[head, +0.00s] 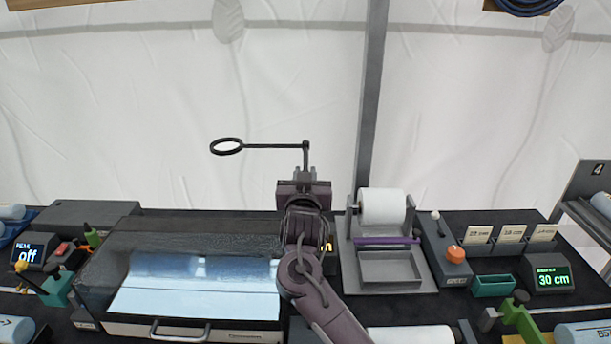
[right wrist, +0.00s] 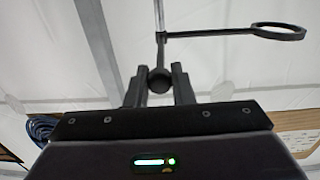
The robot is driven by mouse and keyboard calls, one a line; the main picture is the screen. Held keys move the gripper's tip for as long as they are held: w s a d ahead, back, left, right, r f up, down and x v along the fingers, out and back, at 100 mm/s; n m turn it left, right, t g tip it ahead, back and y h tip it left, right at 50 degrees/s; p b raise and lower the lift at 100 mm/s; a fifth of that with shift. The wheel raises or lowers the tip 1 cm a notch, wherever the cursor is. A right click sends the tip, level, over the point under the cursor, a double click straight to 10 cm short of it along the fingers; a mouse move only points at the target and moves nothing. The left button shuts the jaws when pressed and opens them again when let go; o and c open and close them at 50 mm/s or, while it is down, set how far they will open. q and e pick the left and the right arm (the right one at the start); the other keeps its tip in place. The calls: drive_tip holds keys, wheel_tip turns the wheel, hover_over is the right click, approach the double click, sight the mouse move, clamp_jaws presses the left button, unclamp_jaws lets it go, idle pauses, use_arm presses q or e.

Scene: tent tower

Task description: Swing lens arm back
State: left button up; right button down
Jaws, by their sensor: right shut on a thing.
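The lens arm (head: 275,146) is a thin dark bar with a round ring at its left end in the head view. It stands out level to the left from a short upright post, in front of the white tent wall. My right gripper (head: 305,180) is at the foot of that post. In the right wrist view, its two fingers are shut on a dark round knob (right wrist: 158,82) below the lens arm (right wrist: 210,33), whose ring shows at the upper right. My left gripper is not in view.
Below left of my arm stands a clear-lidded case (head: 190,240) with a front handle. To the right are a paper roll (head: 382,207) over a grey tray, an orange knob (head: 455,254) and a "30 cm" display (head: 549,280). A grey pole (head: 371,90) rises behind. The air around the ring is clear.

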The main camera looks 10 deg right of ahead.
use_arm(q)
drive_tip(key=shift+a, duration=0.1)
use_arm(e)
drive_tip(key=shift+a+r, duration=0.1)
drive_tip(key=c, duration=1.5)
unclamp_jaws()
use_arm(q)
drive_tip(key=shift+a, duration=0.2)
use_arm(e)
drive_tip(key=shift+o, duration=1.2)
drive_tip(key=shift+w+a, duration=0.1)
drive_tip(key=shift+w, duration=0.05)
use_arm(q)
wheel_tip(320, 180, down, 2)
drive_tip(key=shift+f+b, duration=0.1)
drive_tip(key=shift+b, duration=0.9)
use_arm(e)
drive_tip(key=s+a, duration=0.1)
drive_tip(key=s, duration=0.6)
drive_tip(key=shift+s, duration=0.4)
